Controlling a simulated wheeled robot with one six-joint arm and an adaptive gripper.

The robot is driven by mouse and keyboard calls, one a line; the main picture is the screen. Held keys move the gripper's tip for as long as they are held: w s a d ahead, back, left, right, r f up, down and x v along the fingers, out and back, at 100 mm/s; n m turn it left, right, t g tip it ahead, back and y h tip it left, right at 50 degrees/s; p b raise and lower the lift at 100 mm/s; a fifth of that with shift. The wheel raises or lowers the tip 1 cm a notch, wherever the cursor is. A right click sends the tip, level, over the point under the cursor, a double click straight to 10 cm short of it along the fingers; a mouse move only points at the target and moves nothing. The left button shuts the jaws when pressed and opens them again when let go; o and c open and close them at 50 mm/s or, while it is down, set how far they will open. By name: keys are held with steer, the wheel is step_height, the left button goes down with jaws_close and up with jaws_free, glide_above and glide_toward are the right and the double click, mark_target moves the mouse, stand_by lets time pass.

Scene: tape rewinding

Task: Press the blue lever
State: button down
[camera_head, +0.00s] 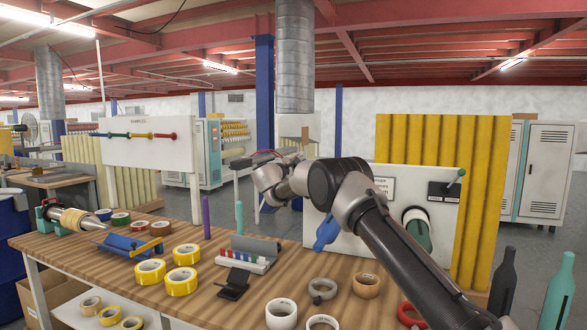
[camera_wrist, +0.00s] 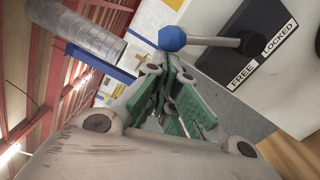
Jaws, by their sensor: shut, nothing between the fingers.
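The plate reads FREE and LOCKED.
Bottles (camera_head: 503,283) stand at right.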

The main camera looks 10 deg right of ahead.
steer(key=s+d+r+m, duration=0.3)
steer(key=s+d+m, duration=0.2)
steer(key=d+m, duration=0.4)
steer(key=shift+r+m, duration=0.35)
steer(key=shift+m, duration=0.85)
steer(key=s+a+r, duration=0.3)
steer(key=s+a, duration=0.5)
stand_by(0.4)
